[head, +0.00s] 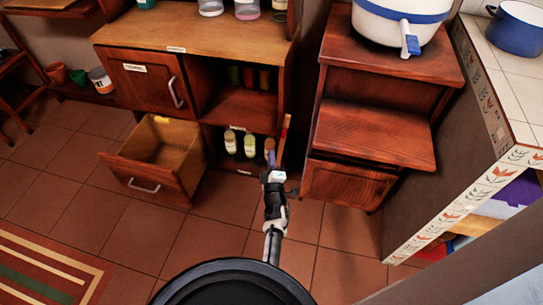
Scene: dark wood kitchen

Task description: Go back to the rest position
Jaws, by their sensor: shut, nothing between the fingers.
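My gripper (271,163) is in the middle of the head view, at the end of my dark arm, which reaches up from the bottom centre. It appears in front of the lower right part of the wooden cabinet. Its fingers are shut with nothing seen between them. The fingertips are small and hard to make out against the dark shelf. No contact with the cabinet can be made out.
An open drawer (150,185) juts out at left, below a closed door (148,88). Bottles (230,141) stand on a low shelf. A second wooden cabinet (347,183) and a tiled counter (505,100) stand right.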

